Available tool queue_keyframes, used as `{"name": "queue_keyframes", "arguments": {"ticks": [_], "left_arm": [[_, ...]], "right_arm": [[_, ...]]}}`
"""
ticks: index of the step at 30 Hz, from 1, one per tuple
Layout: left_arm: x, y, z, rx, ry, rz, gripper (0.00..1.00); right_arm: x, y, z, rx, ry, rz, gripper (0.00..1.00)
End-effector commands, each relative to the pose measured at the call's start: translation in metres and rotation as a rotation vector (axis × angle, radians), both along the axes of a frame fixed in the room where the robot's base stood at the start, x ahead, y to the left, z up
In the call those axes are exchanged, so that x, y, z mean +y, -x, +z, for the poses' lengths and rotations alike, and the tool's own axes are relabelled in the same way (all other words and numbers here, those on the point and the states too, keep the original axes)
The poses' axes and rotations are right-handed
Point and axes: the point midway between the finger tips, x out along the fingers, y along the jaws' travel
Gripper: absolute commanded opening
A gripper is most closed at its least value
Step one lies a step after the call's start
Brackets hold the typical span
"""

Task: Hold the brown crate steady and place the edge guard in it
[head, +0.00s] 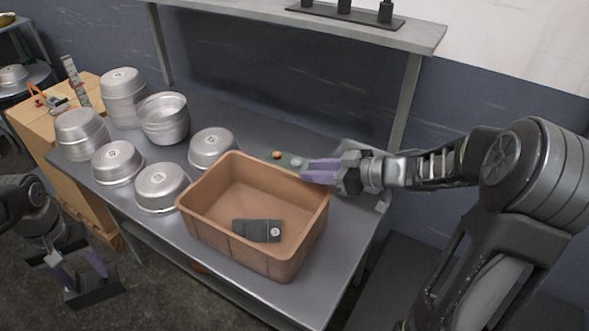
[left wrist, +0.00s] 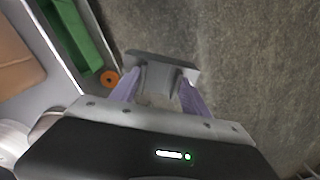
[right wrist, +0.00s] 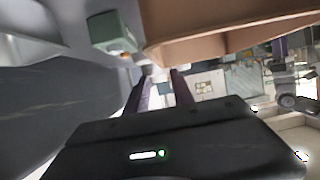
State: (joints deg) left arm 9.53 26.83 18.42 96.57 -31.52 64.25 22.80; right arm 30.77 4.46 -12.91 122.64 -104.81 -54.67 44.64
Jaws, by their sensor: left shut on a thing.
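The brown crate (head: 270,258) stands upright on the grey table's front part. A dark grey piece with a pale round mark (head: 258,231) lies on its floor. My left gripper (head: 78,275) is low at the left, off the table, shut on a dark angled piece, the edge guard (head: 92,294); it also shows between the fingers in the left wrist view (left wrist: 163,62). My right gripper (head: 308,170) is at the crate's back right corner, fingers apart. The crate's wall shows just beyond them in the right wrist view (right wrist: 240,38); I cannot tell whether they touch it.
Several metal pans (head: 162,187) stand left of and behind the crate. A green thing (head: 288,160) lies behind the crate by my right fingertips. A shelf (head: 400,30) runs above the table's back. A wooden box (head: 35,125) stands at the left.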

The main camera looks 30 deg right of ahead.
Motion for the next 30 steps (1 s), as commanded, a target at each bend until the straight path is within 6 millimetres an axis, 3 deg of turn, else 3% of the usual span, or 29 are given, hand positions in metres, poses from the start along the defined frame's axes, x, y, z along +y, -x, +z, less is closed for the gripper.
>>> {"name": "queue_keyframes", "arguments": {"ticks": [18,30], "left_arm": [[0.000,0.000,-0.007,0.000,0.000,0.000,0.12],[0.000,0.000,-0.007,0.000,0.000,0.000,0.12]], "right_arm": [[0.049,-0.077,-0.038,0.001,-0.001,0.003,0.29],[0.056,-0.088,-0.044,0.000,-0.001,0.000,0.29]]}}
